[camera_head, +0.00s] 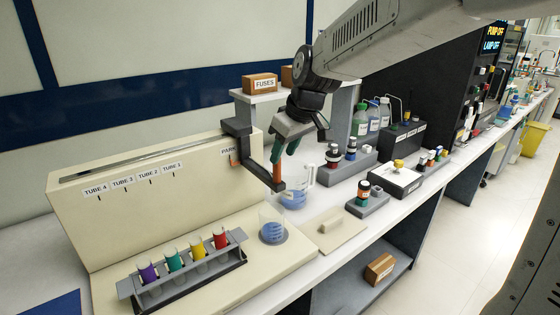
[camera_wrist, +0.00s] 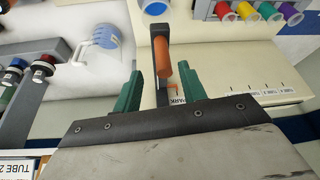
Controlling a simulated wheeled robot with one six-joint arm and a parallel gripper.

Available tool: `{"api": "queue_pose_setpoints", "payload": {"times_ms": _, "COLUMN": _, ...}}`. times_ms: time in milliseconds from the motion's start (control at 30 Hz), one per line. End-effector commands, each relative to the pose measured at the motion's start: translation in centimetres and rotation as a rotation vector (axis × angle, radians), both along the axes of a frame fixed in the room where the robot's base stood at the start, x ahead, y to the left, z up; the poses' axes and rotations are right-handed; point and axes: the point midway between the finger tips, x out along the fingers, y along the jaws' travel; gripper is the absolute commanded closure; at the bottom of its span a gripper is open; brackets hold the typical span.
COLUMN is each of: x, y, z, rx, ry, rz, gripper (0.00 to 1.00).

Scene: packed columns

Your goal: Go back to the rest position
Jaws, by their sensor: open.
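My gripper (camera_head: 286,140) is open, with green fingers pointing down beside the dark bracket of the cream instrument (camera_head: 70,200). In the wrist view my gripper (camera_wrist: 162,92) shows its two green fingers spread apart. An orange cylinder (camera_head: 277,172) stands upright at the dark bracket arm (camera_head: 262,170), just below the fingers. In the wrist view the orange cylinder (camera_wrist: 162,60) lies beyond and between the fingertips. I cannot tell whether a finger touches it. The bracket also shows in the wrist view (camera_wrist: 160,95), running between the fingers near a PARK label (camera_wrist: 178,99).
A rack (camera_head: 190,268) holds several colour-capped tubes in front of the instrument. A beaker with blue liquid (camera_head: 272,228) and a jug (camera_head: 296,190) stand close by. A shelf with a FUSES box (camera_head: 260,83) is behind. Bottles (camera_head: 360,122) and small blocks crowd the right.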

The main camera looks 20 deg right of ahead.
Motion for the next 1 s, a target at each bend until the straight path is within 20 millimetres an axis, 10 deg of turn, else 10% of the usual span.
{"api": "queue_pose_setpoints", "payload": {"times_ms": 567, "x": -1.9, "y": -0.4, "z": -0.9, "rx": 0.013, "ry": 0.091, "rz": -0.080, "gripper": 0.59}}
{"api": "queue_pose_setpoints", "payload": {"times_ms": 1000, "x": -21.2, "y": -5.6, "z": -1.7, "rx": -0.064, "ry": 0.354, "rz": -0.421, "gripper": 0.59}}
